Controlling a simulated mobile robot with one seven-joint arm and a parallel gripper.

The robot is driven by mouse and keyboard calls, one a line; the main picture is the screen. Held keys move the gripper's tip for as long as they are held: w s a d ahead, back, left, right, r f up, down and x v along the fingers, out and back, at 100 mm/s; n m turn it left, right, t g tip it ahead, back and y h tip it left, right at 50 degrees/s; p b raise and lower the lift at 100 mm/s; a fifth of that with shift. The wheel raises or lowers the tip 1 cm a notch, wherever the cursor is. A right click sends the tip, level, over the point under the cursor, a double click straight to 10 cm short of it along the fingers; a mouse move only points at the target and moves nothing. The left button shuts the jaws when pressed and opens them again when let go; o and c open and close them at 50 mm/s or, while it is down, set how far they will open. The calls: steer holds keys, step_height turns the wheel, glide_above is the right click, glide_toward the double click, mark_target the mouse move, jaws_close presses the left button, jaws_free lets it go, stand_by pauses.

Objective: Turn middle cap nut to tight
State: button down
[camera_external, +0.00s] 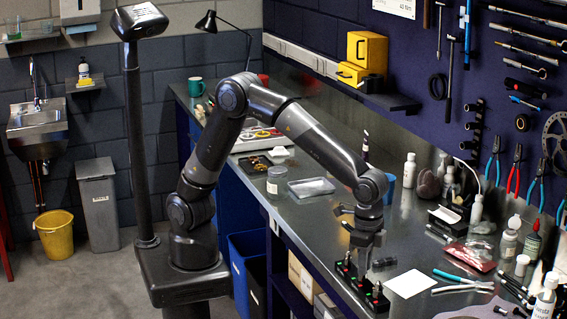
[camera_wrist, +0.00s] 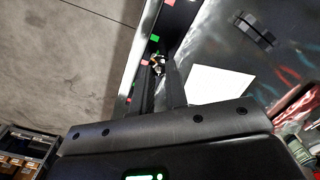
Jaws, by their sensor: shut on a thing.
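A black fixture (camera_external: 362,288) with red and green marks sits at the front edge of the metal bench. Small nut stations stand in a row along it. My gripper (camera_external: 361,268) points down over the middle part of the row. In the wrist view, the fingers of my gripper (camera_wrist: 158,72) are closed around a small brassy cap nut (camera_wrist: 157,60), which the fingers partly hide. Red and green marks (camera_wrist: 155,38) show beside the nut. The nut's turn angle is too small to read.
Bottles (camera_external: 510,242) and a small box (camera_external: 446,221) stand toward the wall. A clear tray (camera_external: 311,187) and jar (camera_external: 277,180) stand further along the bench.

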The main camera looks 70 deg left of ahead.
stand_by(0.3)
steer(key=c, duration=1.4)
jaws_free()
steer(key=shift+c, duration=0.2)
steer(key=shift+r, duration=0.1)
step_height(320, 180, up, 11)
steer(key=shift+f, duration=0.2)
